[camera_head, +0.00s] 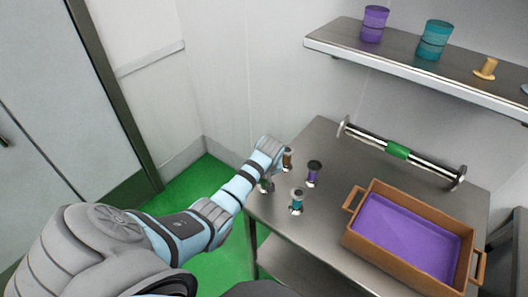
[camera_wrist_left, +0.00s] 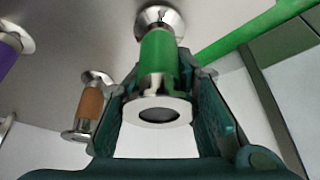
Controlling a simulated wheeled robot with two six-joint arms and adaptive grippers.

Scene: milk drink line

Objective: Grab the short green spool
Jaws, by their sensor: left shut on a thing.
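The short green spool (camera_wrist_left: 158,62) has silver flanged ends and shows large in the left wrist view. My left gripper (camera_wrist_left: 160,82) has a finger on each side of it and is shut on it. In the head view the left gripper (camera_head: 265,180) is at the table's left edge, and the spool there is mostly hidden by the arm. I cannot tell whether the spool still touches the table. My right gripper is not in view.
Close by stand a brown spool (camera_head: 287,160), a purple spool (camera_head: 314,168) and a teal spool (camera_head: 297,199). A long rod with a green middle (camera_head: 398,151) lies behind. A brown crate (camera_head: 354,242) stands at right. A shelf (camera_head: 400,72) holds cups above.

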